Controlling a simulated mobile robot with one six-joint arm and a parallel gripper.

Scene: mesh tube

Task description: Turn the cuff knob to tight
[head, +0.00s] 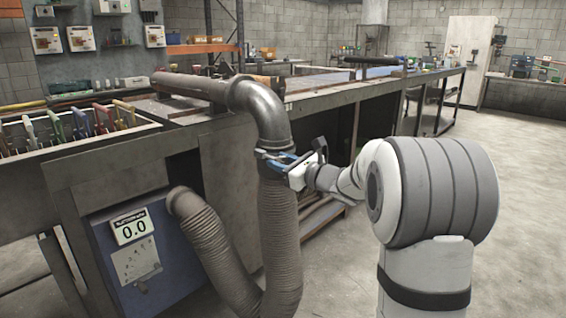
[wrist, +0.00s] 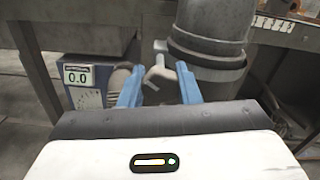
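The cuff knob (wrist: 159,69) is a small pale winged handle in the wrist view. It sits on the left side of the dark cuff band (wrist: 208,57) around the grey pipe. My gripper (wrist: 160,66) is open, with one blue finger on each side of the knob and gaps showing between. I cannot tell how deep the knob lies between the fingers. In the head view my gripper (head: 276,156) is at the cuff (head: 262,151), where the metal elbow pipe (head: 262,105) meets the ribbed hose (head: 280,235). The gripper hides the knob there.
A blue box (head: 135,262) with a display reading 0.0 (head: 132,226) stands under the workbench at left. The hose bends up toward this box. A rack of coloured-handled tools (head: 70,128) is at the left. Open floor (head: 525,200) lies to the right.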

